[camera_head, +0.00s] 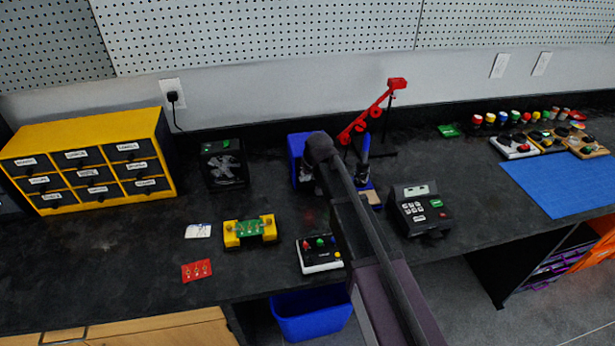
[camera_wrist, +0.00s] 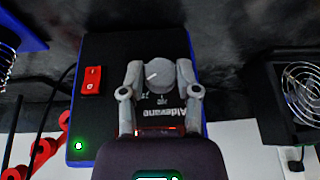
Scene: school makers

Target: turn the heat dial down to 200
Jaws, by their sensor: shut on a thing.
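The heat dial (camera_wrist: 161,75) is a round grey knob with a white pointer line on the black front of the blue-cased soldering station (camera_wrist: 184,58). My gripper (camera_wrist: 159,72) has one finger on each side of the dial and is shut on it. A red digital display (camera_wrist: 158,131) is mostly hidden by my gripper, and its number cannot be read. The station's blue side also shows in the head view (camera_head: 294,160).
A red rocker switch (camera_wrist: 91,81) and a lit green light (camera_wrist: 79,146) are on the station's front. A black fan unit (camera_head: 223,164) stands to its left. A blue-handled iron (camera_head: 364,147) and a black keypad device (camera_head: 420,209) are to its right. A red clamp arm (camera_head: 366,117) rises behind.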

